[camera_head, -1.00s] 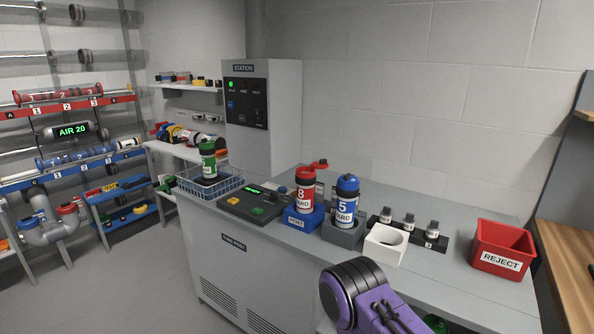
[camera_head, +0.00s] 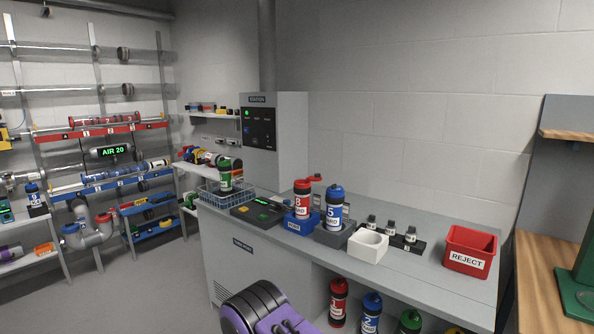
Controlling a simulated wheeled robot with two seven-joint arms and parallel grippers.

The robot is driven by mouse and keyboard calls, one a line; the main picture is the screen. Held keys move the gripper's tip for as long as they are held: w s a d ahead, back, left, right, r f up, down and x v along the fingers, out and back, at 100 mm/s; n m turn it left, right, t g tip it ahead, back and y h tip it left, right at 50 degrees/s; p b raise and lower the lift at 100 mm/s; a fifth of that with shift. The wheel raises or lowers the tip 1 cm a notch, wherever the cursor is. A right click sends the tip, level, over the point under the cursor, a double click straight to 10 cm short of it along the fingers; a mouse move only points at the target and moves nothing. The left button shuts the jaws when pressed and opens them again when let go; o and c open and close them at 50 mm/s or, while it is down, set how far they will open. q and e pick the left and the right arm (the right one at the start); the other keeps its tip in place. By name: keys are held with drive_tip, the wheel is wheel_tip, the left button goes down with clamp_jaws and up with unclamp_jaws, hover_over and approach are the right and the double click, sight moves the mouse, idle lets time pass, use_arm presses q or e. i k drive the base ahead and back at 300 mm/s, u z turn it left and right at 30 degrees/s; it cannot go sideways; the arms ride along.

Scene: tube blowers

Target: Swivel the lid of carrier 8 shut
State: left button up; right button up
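Carrier 8 (camera_head: 302,207) is a red and white canister with a dark band, standing upright in a blue dock block (camera_head: 302,223) on the grey counter. Its red lid (camera_head: 316,178) sticks out to the right of its top, swung aside rather than over the mouth. Neither gripper shows. Only a purple and black link of my own arm is in view at the bottom, in front of the counter and apart from the carrier.
Blue carrier 5 (camera_head: 334,210) stands close to the right in a grey block. A white holder (camera_head: 368,247), small dark-capped bottles (camera_head: 390,230) and a red reject bin (camera_head: 470,252) follow. A control panel (camera_head: 257,210) and a wire basket (camera_head: 212,198) holding a green carrier (camera_head: 225,176) are left.

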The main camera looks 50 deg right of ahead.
sight(317, 177)
drive_tip(key=u, duration=0.1)
drive_tip(key=i, duration=1.25)
drive_tip(key=z, duration=0.65)
drive_tip(key=i, duration=0.75)
drive_tip(key=z, duration=0.75)
